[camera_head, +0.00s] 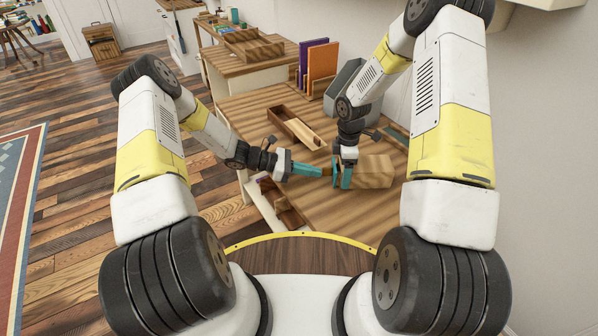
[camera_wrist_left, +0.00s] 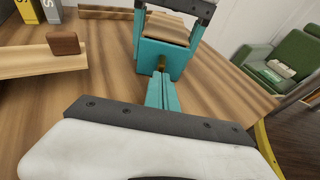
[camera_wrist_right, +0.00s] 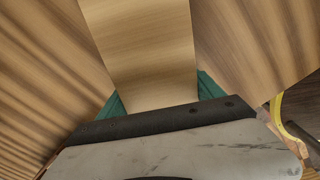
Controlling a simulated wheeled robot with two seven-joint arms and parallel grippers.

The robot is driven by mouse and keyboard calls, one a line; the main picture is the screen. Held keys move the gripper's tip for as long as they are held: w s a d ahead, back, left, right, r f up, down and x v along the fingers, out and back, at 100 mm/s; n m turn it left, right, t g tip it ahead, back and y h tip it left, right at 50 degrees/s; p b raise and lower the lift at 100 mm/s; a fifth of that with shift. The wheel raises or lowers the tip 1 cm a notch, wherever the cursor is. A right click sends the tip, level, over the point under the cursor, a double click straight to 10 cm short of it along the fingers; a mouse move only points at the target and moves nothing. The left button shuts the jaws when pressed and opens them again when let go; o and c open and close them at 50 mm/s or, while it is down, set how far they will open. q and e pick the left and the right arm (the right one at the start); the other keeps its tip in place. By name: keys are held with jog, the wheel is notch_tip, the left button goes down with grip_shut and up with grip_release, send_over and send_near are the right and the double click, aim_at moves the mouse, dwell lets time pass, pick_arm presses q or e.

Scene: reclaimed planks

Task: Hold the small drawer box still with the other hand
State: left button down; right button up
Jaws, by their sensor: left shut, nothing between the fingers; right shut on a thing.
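The small wooden drawer box (camera_head: 374,172) lies on the desk, near its right front part. My right gripper (camera_head: 344,176) is shut on the box, teal fingers on either side of it; the right wrist view shows the box (camera_wrist_right: 140,45) between the fingers. The right gripper's teal finger covers much of that end.
A long wooden tray (camera_head: 283,122) lies on the desk behind my left gripper. Purple and orange upright books (camera_head: 322,62) and a grey bin (camera_head: 343,80) stand at the back. An open drawer (camera_head: 290,216) sits below the desk's left front edge.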

pick_arm(q)
jog(key=shift+d, duration=0.85)
pick_arm(e)
jog(key=shift+a, duration=0.2)
jog(key=shift+a, duration=0.1)
pick_arm(q)
jog(key=a, duration=0.5)
pick_arm(e)
jog(key=shift+d, duration=0.25)
pick_arm(q)
jog(key=v, duration=0.9)
jog(key=shift+a+r, duration=0.1)
jog(key=shift+r, duration=0.05)
pick_arm(e)
jog(key=o, duration=1.7)
jog(key=shift+o, duration=0.2)
